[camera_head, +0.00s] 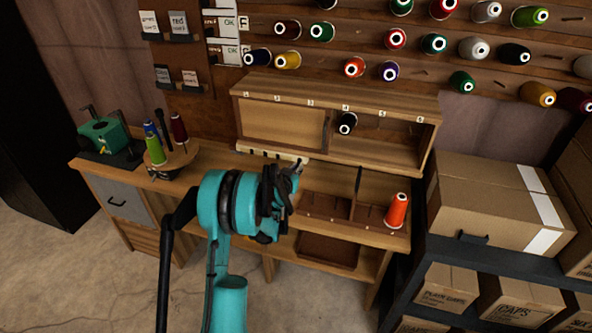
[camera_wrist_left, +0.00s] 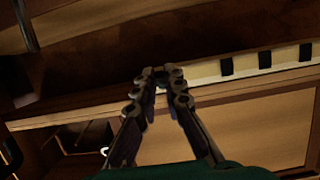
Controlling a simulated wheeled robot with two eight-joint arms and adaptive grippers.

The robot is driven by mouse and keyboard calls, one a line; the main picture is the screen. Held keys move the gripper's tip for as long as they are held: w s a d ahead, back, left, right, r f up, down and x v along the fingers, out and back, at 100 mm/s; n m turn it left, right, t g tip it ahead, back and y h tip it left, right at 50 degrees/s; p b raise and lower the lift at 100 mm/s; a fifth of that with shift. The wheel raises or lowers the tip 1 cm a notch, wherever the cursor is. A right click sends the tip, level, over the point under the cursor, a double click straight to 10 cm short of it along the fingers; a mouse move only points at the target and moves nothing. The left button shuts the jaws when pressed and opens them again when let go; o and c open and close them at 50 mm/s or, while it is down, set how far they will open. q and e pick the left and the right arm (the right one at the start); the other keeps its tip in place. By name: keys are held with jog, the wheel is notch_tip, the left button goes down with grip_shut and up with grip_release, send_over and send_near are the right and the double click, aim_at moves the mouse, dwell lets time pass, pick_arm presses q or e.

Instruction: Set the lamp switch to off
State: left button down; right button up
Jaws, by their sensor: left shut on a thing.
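A cream strip (camera_head: 262,153) with several dark switches runs along the back of the wooden workbench, below the shelf box. It also shows in the left wrist view (camera_wrist_left: 205,92), with three dark switches to the right of my fingers. My left gripper (camera_head: 297,166) is at the strip's right end. In the left wrist view its fingertips (camera_wrist_left: 162,78) come together over the strip, shut on a small part there that they mostly hide. It looks like a switch of the strip; I cannot read any label or its setting. My right gripper is not in view.
A wooden shelf box (camera_head: 325,95) with a sliding panel stands just behind the strip. An orange thread cone (camera_head: 397,211) stands on the bench at right. A spool stand (camera_head: 165,165) and a green machine (camera_head: 103,135) are at left. Cardboard boxes (camera_head: 490,195) fill the right.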

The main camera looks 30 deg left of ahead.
pick_arm(q)
jog(key=c, duration=1.6)
grip_release()
jog(key=shift+s, duration=0.1)
jog(key=v, duration=1.2)
jog(key=shift+d+f, duration=0.1)
jog(key=s+d+r+m+g+h, duration=0.1)
jog(key=s+d+r+g+h, duration=0.2)
jog(key=d, duration=0.5)
jog(key=s+d+r+m, duration=0.1)
jog(key=s+d+r, duration=0.3)
jog(key=d, duration=0.5)
jog(key=s+d+f+g, duration=0.1)
jog(key=s+d, duration=0.3)
jog(key=s, duration=0.6)
jog(key=s+d+f+g, duration=0.2)
jog(key=s+d+g, duration=0.1)
jog(key=s, duration=0.6)
jog(key=shift+s+d+m, duration=0.3)
jog(key=shift+s+d, duration=0.05)
jog(key=shift+d, duration=0.05)
